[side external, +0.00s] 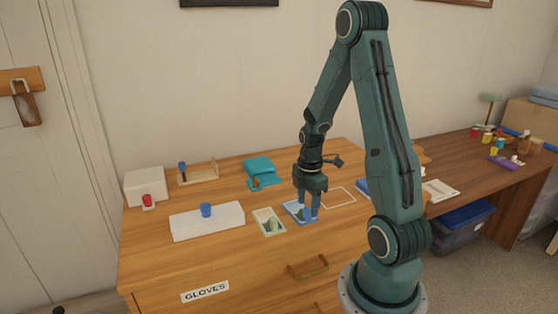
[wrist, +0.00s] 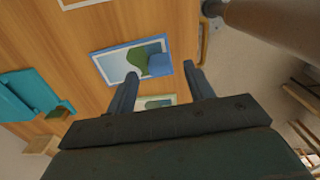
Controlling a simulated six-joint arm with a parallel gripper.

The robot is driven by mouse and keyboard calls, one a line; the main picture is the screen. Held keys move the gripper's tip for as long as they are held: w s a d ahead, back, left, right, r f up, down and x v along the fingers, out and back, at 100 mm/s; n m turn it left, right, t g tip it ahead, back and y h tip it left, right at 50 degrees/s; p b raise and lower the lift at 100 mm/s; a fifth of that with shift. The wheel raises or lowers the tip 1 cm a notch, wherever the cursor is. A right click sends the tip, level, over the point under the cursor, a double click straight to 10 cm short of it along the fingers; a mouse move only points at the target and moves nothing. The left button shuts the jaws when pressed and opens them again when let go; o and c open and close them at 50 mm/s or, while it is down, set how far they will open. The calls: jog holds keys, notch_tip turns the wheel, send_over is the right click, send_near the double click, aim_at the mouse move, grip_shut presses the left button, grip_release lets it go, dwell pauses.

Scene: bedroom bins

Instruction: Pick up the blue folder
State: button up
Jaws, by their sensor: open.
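A flat blue-bordered rectangle with a green and pale picture lies on the wooden top; it is the likeliest blue folder (side external: 290,207), and it also shows in the wrist view (wrist: 105,64). A small blue shape sits on its picture in the wrist view; I cannot tell whether it is printed or separate. My gripper (side external: 308,219) points down over the folder in the side view, its fingers hiding part of it. In the wrist view my gripper (wrist: 162,76) is open, with nothing held between the fingers. I cannot tell whether the fingertips touch the folder.
A pale-bordered card (side external: 268,228) lies just left of the folder. A white outlined rectangle (side external: 338,198) is marked to its right. A white slab with a blue cup (side external: 206,210) stands left. A teal folded stack (side external: 258,167) lies behind. A blue item (side external: 362,187) is partly hidden by my arm.

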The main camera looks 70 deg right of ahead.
aim_at(308, 209)
jog(key=shift+f, duration=1.7)
jog(key=c, duration=1.1)
jog(key=shift+r, duration=0.15)
notch_tip(308, 209, up, 20)
jog(key=shift+f, duration=0.1)
jog(key=shift+d, duration=0.15)
